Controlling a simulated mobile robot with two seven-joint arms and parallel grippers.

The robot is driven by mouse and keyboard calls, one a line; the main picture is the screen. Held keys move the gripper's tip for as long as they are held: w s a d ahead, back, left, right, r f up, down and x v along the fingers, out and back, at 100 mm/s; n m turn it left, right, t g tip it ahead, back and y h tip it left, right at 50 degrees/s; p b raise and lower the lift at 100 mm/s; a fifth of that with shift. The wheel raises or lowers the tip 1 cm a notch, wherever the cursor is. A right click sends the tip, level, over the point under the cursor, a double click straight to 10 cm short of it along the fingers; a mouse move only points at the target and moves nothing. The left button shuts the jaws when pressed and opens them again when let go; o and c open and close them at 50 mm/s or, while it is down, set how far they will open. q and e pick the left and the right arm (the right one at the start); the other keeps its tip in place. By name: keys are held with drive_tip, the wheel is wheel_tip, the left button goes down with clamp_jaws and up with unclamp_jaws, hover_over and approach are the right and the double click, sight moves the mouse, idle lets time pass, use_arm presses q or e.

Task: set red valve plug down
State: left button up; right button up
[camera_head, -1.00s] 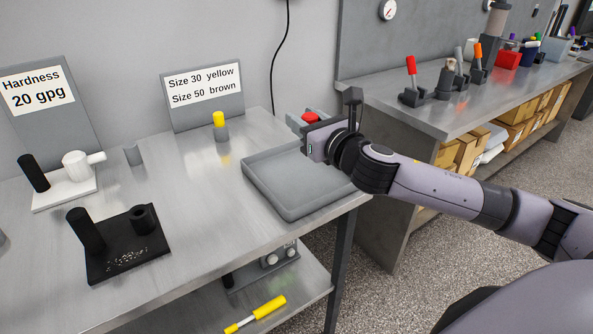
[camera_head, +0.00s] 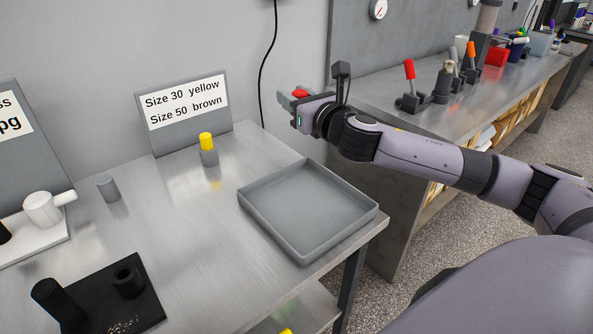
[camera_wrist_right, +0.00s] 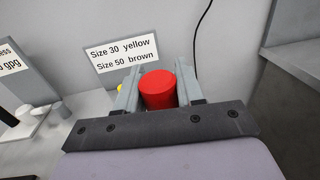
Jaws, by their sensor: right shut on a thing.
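The red valve plug (camera_wrist_right: 158,89) sits between the two fingers of my right gripper (camera_wrist_right: 158,85) in the right wrist view. In the head view only a bit of the red plug (camera_head: 300,94) shows at the gripper (camera_head: 292,98). The right gripper is shut on the plug and holds it up in the air, behind and above the grey tray (camera_head: 268,228). The tray is empty. The plug's lower end is hidden. My left gripper is not in view.
A yellow-topped plug (camera_head: 207,143) stands in a grey holder before the size sign (camera_head: 185,110). An empty grey holder (camera_head: 108,188) stands to its left. A black block with posts (camera_head: 95,300) is at the front left. A second bench (camera_head: 440,115) with red-handled and orange-handled valves stands right.

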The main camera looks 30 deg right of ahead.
drive_tip(key=shift+f+b, duration=0.85)
drive_tip(key=shift+f, duration=7.1)
drive_tip(key=shift+f, duration=0.15)
drive_tip(key=o, duration=1)
drive_tip(key=shift+o, duration=0.2)
